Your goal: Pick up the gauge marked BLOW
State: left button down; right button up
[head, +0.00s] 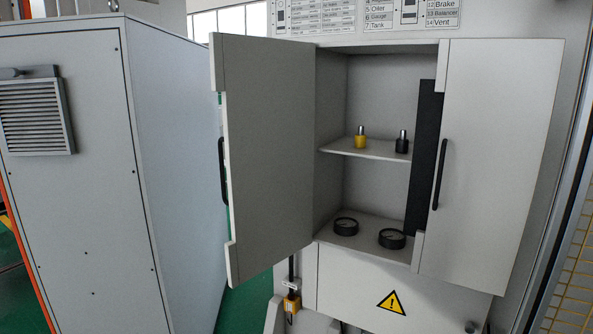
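Two round black gauges lie in the bottom of an open wall cabinet (380,90). The left gauge (346,227) sits a little farther back. The right gauge (391,239) sits nearer the front edge, close to the right door. Neither of my grippers shows in the head view.
The left door (270,150) stands wide open toward me; the right door (498,160) partly covers the cabinet's right side. A shelf (365,149) holds a yellow fitting (360,139) and a black fitting (402,143). A grey machine housing (75,210) stands left.

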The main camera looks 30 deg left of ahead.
aim_at(343, 226)
jog(key=i+j+z, duration=0.15)
jog(key=j+z, duration=0.75)
jog(key=j, duration=0.2)
jog(key=j+z, duration=0.15)
jog(key=j, duration=2.15)
jog(key=i+l+u, duration=0.2)
jog(key=l+u, duration=0.15)
jog(key=l, duration=0.2)
jog(key=i+l+u, duration=0.1)
jog(key=l+u, duration=0.2)
jog(key=l, duration=0.25)
jog(key=l+u, duration=0.35)
jog(key=l, duration=0.25)
